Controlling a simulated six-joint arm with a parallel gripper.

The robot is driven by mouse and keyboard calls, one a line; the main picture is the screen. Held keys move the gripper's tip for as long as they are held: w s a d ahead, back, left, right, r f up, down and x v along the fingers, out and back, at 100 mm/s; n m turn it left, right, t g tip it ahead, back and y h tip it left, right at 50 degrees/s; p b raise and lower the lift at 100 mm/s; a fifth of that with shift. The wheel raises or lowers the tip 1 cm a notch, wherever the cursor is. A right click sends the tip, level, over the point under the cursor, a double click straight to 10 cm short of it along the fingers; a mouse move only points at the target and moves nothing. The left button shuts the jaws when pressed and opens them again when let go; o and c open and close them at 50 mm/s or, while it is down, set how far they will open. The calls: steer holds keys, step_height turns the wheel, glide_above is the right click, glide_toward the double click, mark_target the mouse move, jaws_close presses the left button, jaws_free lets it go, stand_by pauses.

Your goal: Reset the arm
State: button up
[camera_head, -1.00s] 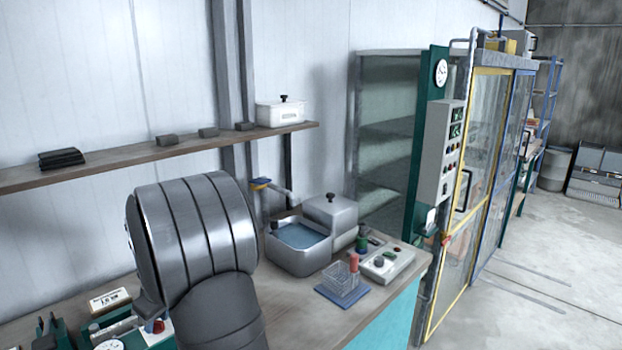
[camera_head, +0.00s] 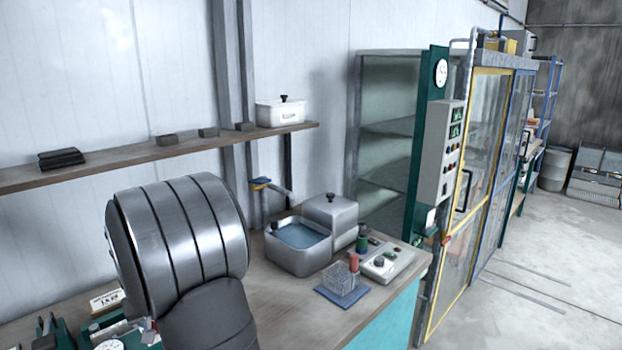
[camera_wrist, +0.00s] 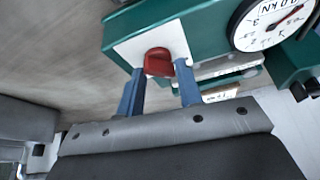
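My gripper (camera_wrist: 159,68) shows in the wrist view with its two blue fingers apart and nothing between their pads that I can see held. A red knob (camera_wrist: 158,62) on the white plate of a green device (camera_wrist: 210,25) shows just beyond and between the fingertips; how far away it is I cannot tell. In the head view my grey arm covers the lower left, and my gripper is hidden there.
The dial gauge (camera_wrist: 270,22) sits on the green device. The wooden bench (camera_head: 325,322) carries a steel water bath (camera_head: 298,250), a wire rack on a blue mat (camera_head: 343,296) and a control box (camera_head: 388,264). A shelf (camera_head: 100,167) runs along the wall; a glass-doored cabinet (camera_head: 465,200) stands right.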

steer(key=shift+a+m+t+h, duration=0.15)
steer(key=shift+m+h, duration=0.45)
steer(key=shift+m, duration=0.9)
steer(key=shift+a+m+t+h, duration=0.15)
steer(key=shift+m+h, duration=0.45)
steer(key=shift+m, duration=0.9)
steer(key=shift+d, duration=0.1)
steer(key=o, duration=0.5)
step_height(320, 180, up, 17)
steer(key=m+g, duration=0.4)
steer(key=m, duration=0.2)
steer(key=f, duration=1.7)
steer(key=shift+w, duration=0.25)
